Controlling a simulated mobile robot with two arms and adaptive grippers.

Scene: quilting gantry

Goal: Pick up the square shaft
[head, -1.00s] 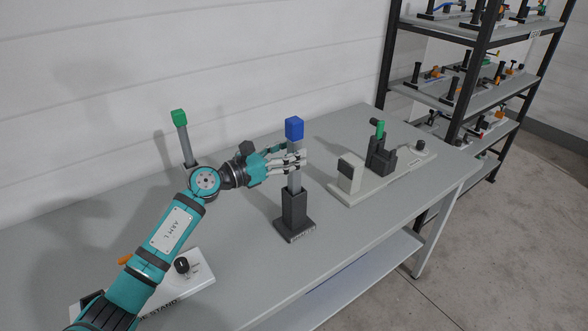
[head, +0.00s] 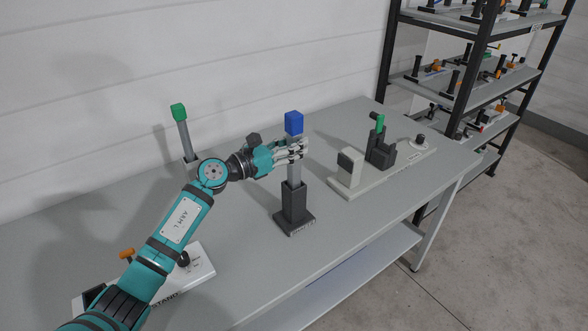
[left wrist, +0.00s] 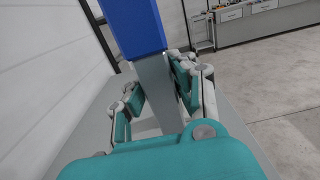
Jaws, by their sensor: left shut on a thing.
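The square shaft (head: 294,171) is a grey bar with a blue block on top. It stands upright in a dark grey stand on the bench, with its lower end hidden in the stand's socket. My left gripper (head: 292,151) comes in from the left and is shut on the grey bar just below the blue block. In the left wrist view the square shaft (left wrist: 155,85) passes between the teal fingers of my left gripper (left wrist: 158,92), and the blue block fills the top middle. My right gripper is not in view.
The dark stand (head: 295,205) sits mid-bench. A green-topped grey post (head: 183,130) stands behind my left arm. A pale fixture (head: 385,170) with dark blocks is to the right. A white stand (head: 195,268) lies partly behind my arm. Shelves (head: 460,85) rise at the back right.

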